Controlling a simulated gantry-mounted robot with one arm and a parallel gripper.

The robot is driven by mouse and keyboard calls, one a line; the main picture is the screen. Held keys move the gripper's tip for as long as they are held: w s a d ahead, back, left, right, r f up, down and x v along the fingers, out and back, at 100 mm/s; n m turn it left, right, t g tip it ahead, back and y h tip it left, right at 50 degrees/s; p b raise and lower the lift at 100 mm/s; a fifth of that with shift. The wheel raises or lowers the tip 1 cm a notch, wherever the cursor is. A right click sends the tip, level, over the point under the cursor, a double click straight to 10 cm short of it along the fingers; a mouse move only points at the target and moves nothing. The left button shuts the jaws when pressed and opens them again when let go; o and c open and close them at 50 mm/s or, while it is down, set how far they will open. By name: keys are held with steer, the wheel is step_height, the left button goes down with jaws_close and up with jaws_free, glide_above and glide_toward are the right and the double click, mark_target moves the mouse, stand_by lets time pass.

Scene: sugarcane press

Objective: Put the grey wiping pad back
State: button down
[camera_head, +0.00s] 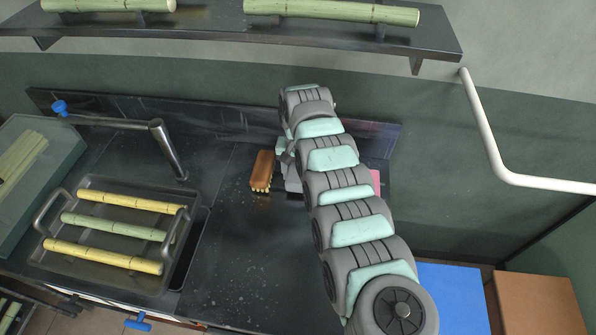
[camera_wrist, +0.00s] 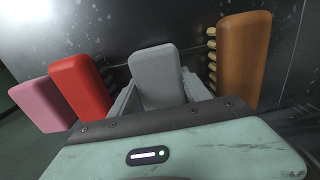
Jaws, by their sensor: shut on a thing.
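The grey wiping pad (camera_wrist: 157,75) stands upright in the middle of the wrist view, between the two fingers of my gripper (camera_wrist: 161,97). My gripper is shut on it. A red pad (camera_wrist: 80,82) and a pink pad (camera_wrist: 40,104) are to its left in that view, and a brown brush (camera_wrist: 243,58) with pale bristles is to its right. In the head view my gripper (camera_head: 291,172) is low at the back of the counter, just right of the brush (camera_head: 262,168). My arm hides most of the pads there. Whether the grey pad touches the counter is hidden.
The dark counter (camera_head: 245,265) is clear in front. A metal tray (camera_head: 95,262) with several cane pieces sits at the left beside a tap (camera_head: 168,150). A low back wall (camera_head: 220,120) runs behind. A pink edge (camera_head: 376,182) shows right of my arm.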

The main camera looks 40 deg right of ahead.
mark_target(298, 172)
steer(key=shift+f, duration=0.35)
steer(key=c, duration=0.5)
jaws_free()
steer(key=shift+r, duration=0.1)
step_height(298, 172, up, 6)
steer(key=shift+w+r+p, duration=0.1)
steer(key=shift+r+p, duration=0.05)
steer(key=shift+p, duration=0.35)
steer(key=shift+r, duration=0.1)
steer(key=shift+r, duration=0.1)
